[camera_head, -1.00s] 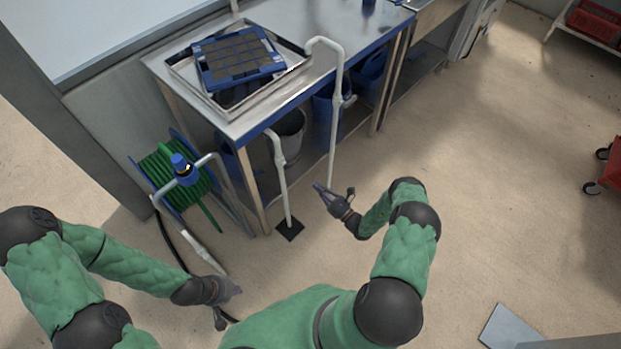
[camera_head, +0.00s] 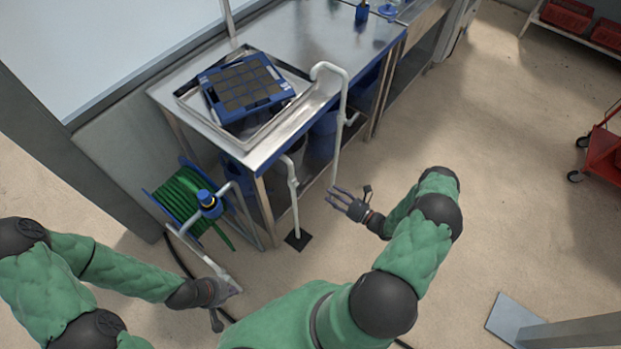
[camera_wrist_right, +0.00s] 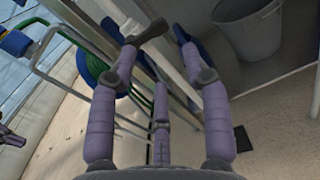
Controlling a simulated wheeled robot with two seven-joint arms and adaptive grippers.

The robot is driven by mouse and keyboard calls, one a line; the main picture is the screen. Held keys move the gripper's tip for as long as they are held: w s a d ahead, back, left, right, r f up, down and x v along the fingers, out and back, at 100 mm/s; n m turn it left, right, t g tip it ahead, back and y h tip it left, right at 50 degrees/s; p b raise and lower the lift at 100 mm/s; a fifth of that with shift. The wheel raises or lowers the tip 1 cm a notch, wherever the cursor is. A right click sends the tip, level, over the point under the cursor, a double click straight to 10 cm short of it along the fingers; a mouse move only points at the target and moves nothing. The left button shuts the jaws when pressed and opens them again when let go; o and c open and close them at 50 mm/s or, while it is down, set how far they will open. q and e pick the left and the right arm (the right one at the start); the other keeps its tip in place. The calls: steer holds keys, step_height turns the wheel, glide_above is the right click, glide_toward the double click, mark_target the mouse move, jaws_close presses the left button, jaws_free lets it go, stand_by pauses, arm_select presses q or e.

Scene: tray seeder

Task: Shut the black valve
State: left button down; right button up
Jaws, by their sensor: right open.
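I cannot clearly pick out a black valve. Two pale pipes stand at the table's near side: a tall bent one (camera_head: 340,110) with a pale side fitting, and a shorter one (camera_head: 294,190) on a black floor plate. My right gripper (camera_head: 342,198) is open, beside the tall pipe's lower end. In the right wrist view its fingers (camera_wrist_right: 155,48) are spread. A dark bar lies by the left fingertip there; I cannot tell whether it is a handle or the finger's tip. My left gripper (camera_head: 226,303) is low at the left, by a pale wand; its fingers are unclear.
A metal table (camera_head: 310,50) bears a metal tray (camera_head: 180,92) with a blue seed tray (camera_head: 245,88). A green hose reel (camera_head: 180,195) stands left of the pipes. A grey bucket (camera_wrist_right: 250,25) is under the table.

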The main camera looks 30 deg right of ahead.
mark_target(305, 183)
steer(key=b+x, duration=0.1)
steer(key=x, duration=0.8)
steer(key=shift+w, duration=0.3)
steer(key=shift+a, duration=0.15)
steer(key=shift+c, duration=0.3)
jaws_close()
